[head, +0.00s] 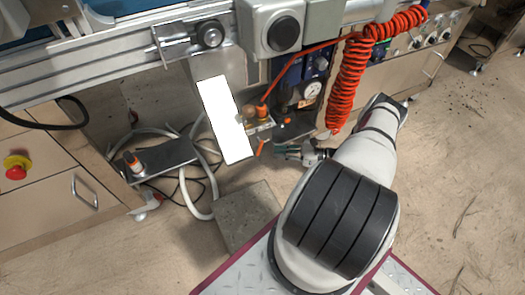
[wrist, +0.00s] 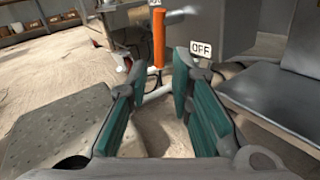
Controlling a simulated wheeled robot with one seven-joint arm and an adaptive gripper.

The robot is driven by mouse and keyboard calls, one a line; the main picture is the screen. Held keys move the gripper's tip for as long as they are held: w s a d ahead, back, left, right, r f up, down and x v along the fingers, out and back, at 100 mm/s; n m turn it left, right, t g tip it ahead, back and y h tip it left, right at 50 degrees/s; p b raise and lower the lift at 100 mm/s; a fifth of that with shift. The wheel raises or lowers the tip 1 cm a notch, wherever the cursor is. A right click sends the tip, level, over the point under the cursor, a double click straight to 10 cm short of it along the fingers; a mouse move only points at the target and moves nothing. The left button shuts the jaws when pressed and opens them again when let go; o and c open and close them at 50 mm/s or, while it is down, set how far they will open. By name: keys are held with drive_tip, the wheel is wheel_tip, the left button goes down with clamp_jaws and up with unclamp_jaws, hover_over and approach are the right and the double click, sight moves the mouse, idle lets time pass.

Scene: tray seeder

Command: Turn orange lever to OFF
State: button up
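The orange lever (wrist: 158,38) shows in the wrist view as a slim upright orange bar, hanging down at the upper middle. A white label reading OFF (wrist: 201,49) is to its right. In the head view the lever (head: 261,147) is a small orange piece below the valve fittings, left of my gripper (head: 299,153). In the wrist view my gripper (wrist: 159,76) is open, with teal pads on both fingers and nothing between them. The lever's lower end lines up with the gap between the fingertips, farther away. No contact is visible.
A pressure gauge (head: 311,90) and a coiled red hose (head: 349,85) are above my gripper. A blank white panel (head: 226,118) stands left of the lever. A grey block (head: 247,214) is on the floor below. A red emergency button (head: 16,172) is far left.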

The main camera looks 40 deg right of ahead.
drive_tip(key=b+x, duration=0.1)
drive_tip(key=x, duration=0.6)
drive_tip(key=shift+c, duration=0.6)
clamp_jaws()
